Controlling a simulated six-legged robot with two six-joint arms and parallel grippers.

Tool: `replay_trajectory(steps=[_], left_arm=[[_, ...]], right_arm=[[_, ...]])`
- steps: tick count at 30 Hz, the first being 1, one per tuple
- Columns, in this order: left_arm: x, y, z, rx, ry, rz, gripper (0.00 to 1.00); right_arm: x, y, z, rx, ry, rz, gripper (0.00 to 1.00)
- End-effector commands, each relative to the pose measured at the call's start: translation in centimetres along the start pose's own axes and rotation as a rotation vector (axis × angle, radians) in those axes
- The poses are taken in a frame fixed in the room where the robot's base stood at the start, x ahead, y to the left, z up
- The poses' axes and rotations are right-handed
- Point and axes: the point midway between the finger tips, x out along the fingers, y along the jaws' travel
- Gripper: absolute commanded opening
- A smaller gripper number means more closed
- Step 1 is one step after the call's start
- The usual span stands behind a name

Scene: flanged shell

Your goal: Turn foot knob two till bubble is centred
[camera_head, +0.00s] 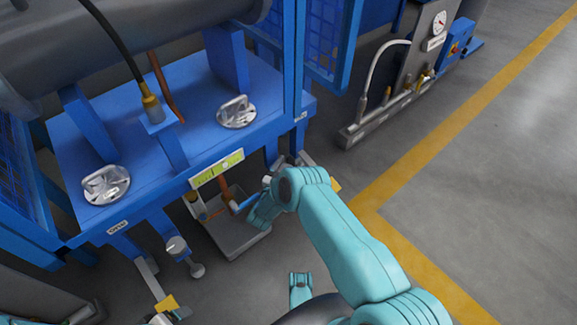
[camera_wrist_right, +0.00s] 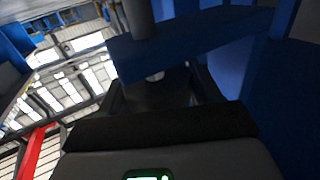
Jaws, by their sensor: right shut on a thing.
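A yellow-green level vial (camera_head: 217,169) is fixed to the front edge of the blue skid. Its bubble is too small to place surely. My right gripper (camera_head: 262,198) is at the skid's front right corner, beside the right foot. It is shut on a foot knob there, which the gripper and arm mostly hide. In the right wrist view, the dark gripper body fills the bottom, below a blue beam (camera_wrist_right: 190,42). Another grey foot knob (camera_head: 176,245) stands at the front left foot, apart from my gripper.
A grey tray (camera_head: 238,240) with copper pipework lies under the skid, close left of my right gripper. Two shiny round flanged parts (camera_head: 106,184) (camera_head: 237,112) sit on the blue deck. A gauge stand (camera_head: 428,50) is at the back right. The floor to the right is clear.

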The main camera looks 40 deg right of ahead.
Motion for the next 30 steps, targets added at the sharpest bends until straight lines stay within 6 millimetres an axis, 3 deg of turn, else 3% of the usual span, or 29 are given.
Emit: replay_trajectory(steps=[6,7,9,30], left_arm=[[-0.03,0.01,-0.01,0.0,0.0,0.0,0.83],[-0.03,0.01,-0.01,0.0,0.0,0.0,0.83],[-0.03,0.01,-0.01,0.0,0.0,0.0,0.83],[-0.01,0.0,0.0,0.0,0.0,0.0,0.83]], right_arm=[[0.1,0.0,-0.19,0.004,0.004,0.001,0.32],[0.11,-0.01,-0.19,0.004,0.004,0.001,0.66],[0.09,-0.01,-0.18,0.004,0.003,0.001,0.83],[0.09,0.09,-0.02,0.001,0.0,-0.001,0.83]])
